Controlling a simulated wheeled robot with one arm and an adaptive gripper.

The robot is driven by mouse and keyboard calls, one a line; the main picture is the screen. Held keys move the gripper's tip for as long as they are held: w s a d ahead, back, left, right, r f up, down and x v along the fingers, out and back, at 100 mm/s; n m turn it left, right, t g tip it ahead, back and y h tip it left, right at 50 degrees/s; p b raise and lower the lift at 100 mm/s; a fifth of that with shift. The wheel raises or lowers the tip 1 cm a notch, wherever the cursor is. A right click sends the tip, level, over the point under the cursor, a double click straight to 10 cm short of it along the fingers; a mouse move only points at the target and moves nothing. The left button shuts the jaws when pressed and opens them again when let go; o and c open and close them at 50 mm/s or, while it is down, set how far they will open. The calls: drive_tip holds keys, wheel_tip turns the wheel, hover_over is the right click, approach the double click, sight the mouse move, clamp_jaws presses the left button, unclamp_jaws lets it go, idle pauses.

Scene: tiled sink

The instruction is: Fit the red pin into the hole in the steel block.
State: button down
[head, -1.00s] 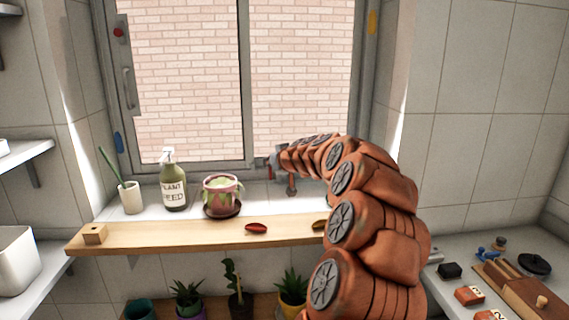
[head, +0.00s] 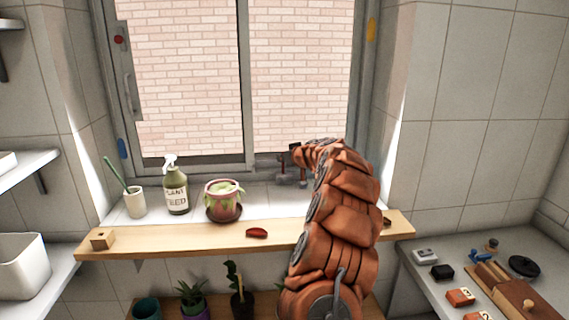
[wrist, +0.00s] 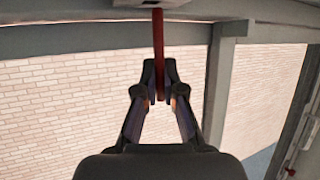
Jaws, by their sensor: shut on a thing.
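In the wrist view my gripper (wrist: 158,80) is shut on the red pin (wrist: 158,40), a thin straight rod between the two fingertips. The pin's far end reaches a pale grey metal piece (wrist: 150,3) at the top edge, which looks like the steel block. I cannot tell whether the pin's end is in the hole or in front of it. In the head view my gripper (head: 296,148) shows only as a small dark tip near the window's lower rail; my arm hides most of it. Small grey metal parts (head: 283,181) stand below it at the window's foot.
A spray bottle (head: 176,190), a potted plant (head: 223,203) and a cup (head: 135,203) stand left on the sill. A wooden shelf (head: 180,240) runs in front, bearing a red item (head: 257,233). The right counter (head: 425,285) holds several small things.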

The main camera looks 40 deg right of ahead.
drive_tip(key=f, duration=0.3)
drive_tip(key=shift+w+d+f, duration=0.1)
drive_tip(key=shift+d+f, duration=0.15)
drive_tip(key=shift+d, duration=0.05)
drive_tip(key=c, duration=1.3)
unclamp_jaws()
drive_tip(key=shift+r+b, duration=0.1)
drive_tip(key=shift+b, duration=0.2)
drive_tip(key=shift+b+v, duration=2.2)
drive_tip(key=shift+v, duration=3.8)
